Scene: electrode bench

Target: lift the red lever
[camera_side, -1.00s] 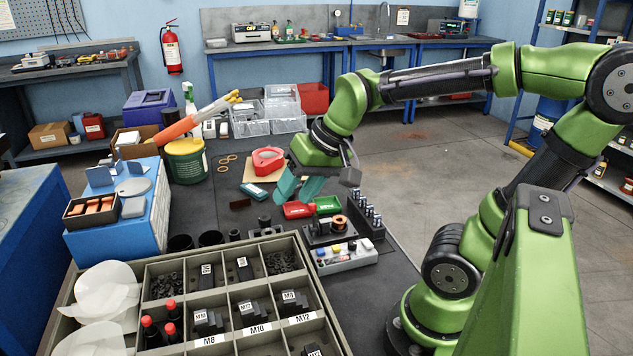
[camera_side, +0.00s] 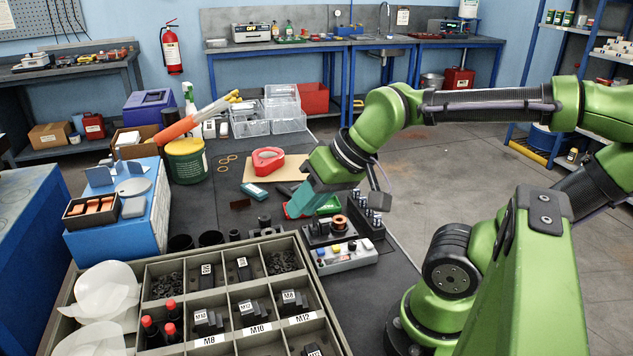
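The red lever (camera_side: 288,212) lies low on the dark bench, left of a green piece (camera_side: 331,207). Only a thin red strip of it shows; the rest is behind my gripper. My gripper (camera_side: 298,207) points down and left, with a teal finger right over the lever in the picture. I cannot tell whether it touches the lever. The gap between the fingers is not clear from this side.
Right of the lever stand a copper coil (camera_side: 339,223) on a black block and a rack of upright posts (camera_side: 374,205). A grey button box (camera_side: 346,256) and a parts tray (camera_side: 220,290) are in front. A red tape-like object (camera_side: 267,160) sits behind.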

